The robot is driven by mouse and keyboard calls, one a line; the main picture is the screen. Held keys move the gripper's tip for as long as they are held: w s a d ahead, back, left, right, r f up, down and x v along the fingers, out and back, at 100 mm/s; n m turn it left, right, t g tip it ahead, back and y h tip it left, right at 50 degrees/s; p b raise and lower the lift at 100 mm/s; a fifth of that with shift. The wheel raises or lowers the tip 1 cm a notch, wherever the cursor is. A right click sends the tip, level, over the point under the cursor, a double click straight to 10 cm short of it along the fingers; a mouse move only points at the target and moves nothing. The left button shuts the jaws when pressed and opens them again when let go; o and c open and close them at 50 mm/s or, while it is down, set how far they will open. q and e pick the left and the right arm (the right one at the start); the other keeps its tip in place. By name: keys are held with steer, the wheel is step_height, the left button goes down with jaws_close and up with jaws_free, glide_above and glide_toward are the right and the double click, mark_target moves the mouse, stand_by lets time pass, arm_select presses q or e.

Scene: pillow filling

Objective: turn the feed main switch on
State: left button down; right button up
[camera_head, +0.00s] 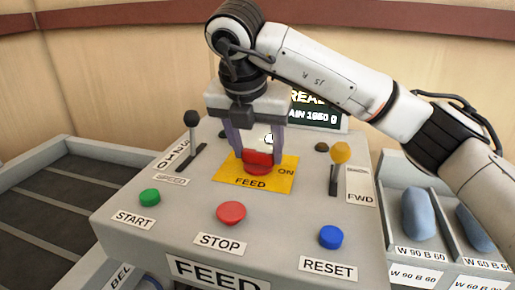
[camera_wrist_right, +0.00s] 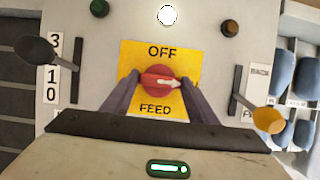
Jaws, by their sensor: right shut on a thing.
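The feed main switch is a red rotary knob (camera_head: 258,162) on a yellow plate (camera_head: 225,175) marked FEED, with ON at its right. In the right wrist view the knob (camera_wrist_right: 158,80) has a white arrow pointing right, and OFF stands above it on the plate (camera_wrist_right: 135,55). The ON label is not seen there. My right gripper (camera_head: 258,158) reaches down from above and is shut on the knob, a finger at either side. My left gripper is not in view.
The grey panel has a green START button (camera_head: 149,196), a red STOP button (camera_head: 231,212) and a blue RESET button (camera_head: 331,236). A black-knobbed speed lever (camera_head: 191,119) and a yellow-knobbed lever (camera_head: 340,153) flank the switch. Bins with blue pillows (camera_head: 418,213) stand right.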

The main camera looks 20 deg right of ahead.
stand_by(0.3)
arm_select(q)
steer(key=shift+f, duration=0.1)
arm_select(e)
steer(key=o, duration=1)
steer(key=shift+o, duration=0.2)
arm_select(q)
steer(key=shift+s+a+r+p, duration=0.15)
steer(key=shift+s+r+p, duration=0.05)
steer(key=shift+p, duration=0.35)
arm_select(e)
steer(key=v, duration=1)
steer(key=shift+r, duration=0.2)
